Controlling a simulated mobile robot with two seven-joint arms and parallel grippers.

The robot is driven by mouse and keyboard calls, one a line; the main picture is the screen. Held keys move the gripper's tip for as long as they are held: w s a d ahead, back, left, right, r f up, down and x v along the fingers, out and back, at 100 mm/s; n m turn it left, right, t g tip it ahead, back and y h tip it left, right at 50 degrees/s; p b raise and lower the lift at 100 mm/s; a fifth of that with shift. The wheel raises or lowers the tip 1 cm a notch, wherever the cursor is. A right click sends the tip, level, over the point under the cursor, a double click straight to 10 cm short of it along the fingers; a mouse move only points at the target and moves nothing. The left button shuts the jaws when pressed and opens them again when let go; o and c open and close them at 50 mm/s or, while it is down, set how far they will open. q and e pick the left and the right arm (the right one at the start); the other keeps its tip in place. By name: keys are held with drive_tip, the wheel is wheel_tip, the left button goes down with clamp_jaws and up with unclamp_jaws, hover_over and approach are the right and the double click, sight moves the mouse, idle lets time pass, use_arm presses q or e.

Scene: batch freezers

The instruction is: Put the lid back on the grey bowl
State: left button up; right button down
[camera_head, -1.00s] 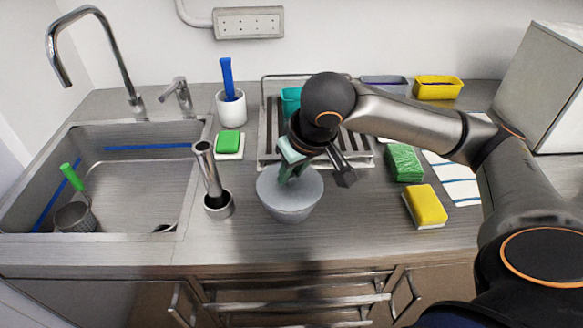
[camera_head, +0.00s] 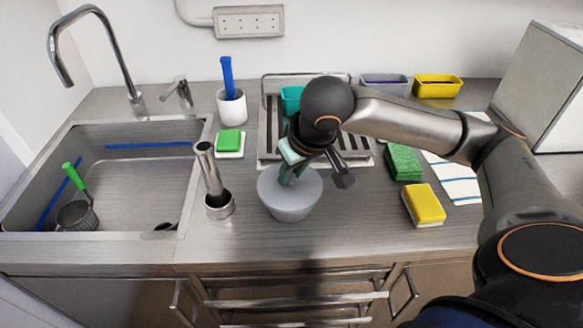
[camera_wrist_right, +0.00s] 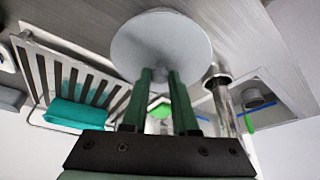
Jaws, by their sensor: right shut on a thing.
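The grey bowl (camera_head: 290,213) stands on the steel counter, right of the metal cylinder. Its round grey lid (camera_head: 308,184) lies over the bowl's mouth, and no clear gap shows between lid and rim. My right gripper (camera_head: 286,179) points down at the lid's middle, shut on its knob; the fingers mostly hide the knob. In the right wrist view the green fingers (camera_wrist_right: 160,75) meet the middle of the grey lid (camera_wrist_right: 190,45). My left gripper is out of view.
The sink (camera_head: 130,165) is farther left. A drying rack (camera_head: 268,148) is behind; a yellow sponge (camera_head: 426,203) lies right. The counter in front is clear.

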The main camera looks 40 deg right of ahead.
drive_tip(key=shift+p, duration=0.55)
idle(0.7)
drive_tip(key=shift+c, duration=0.6)
unclamp_jaws()
idle(0.4)
wheel_tip(320, 180, up, 5)
drive_tip(key=p, duration=0.5)
drive_tip(key=shift+f+p, duration=0.15)
drive_tip(key=shift+p, duration=0.25)
drive_tip(key=shift+r, duration=1.1)
